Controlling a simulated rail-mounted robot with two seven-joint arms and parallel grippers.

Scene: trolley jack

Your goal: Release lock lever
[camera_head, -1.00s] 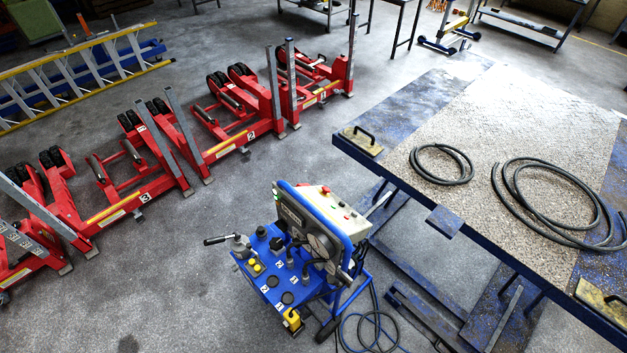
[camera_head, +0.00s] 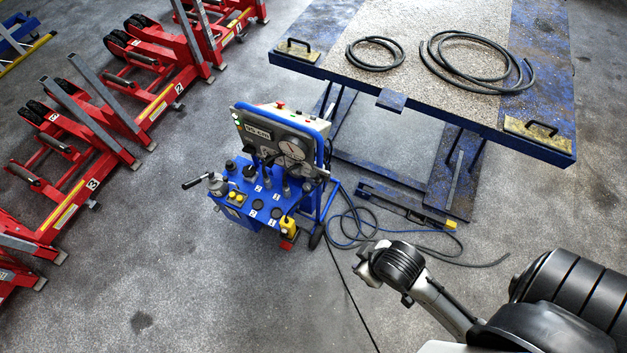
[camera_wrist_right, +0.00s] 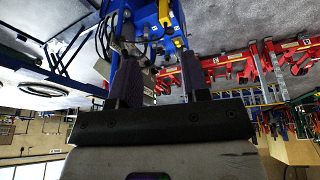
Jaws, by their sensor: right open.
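A blue control trolley (camera_head: 236,212) stands on the floor left of the middle, with a gauge panel (camera_head: 268,132) reading "95 cm". A black-handled lever (camera_head: 196,181) sticks out to the left from its deck. Several small levers (camera_head: 286,186) stand in front of the panel. I cannot tell which one is the lock lever. My right gripper (camera_head: 366,264) is to the right of and nearer than the trolley, apart from it. In the right wrist view its two fingers (camera_wrist_right: 160,78) are open and empty, with the blue trolley (camera_wrist_right: 145,18) beyond them. My left gripper is out of view.
Numbered red jacks (camera_head: 75,200) line the left. A blue lift table (camera_head: 420,115) with coiled hoses (camera_head: 475,62) stands at the upper right. Hoses and cables (camera_head: 350,225) lie on the floor between trolley and table. The floor in front of the trolley is clear.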

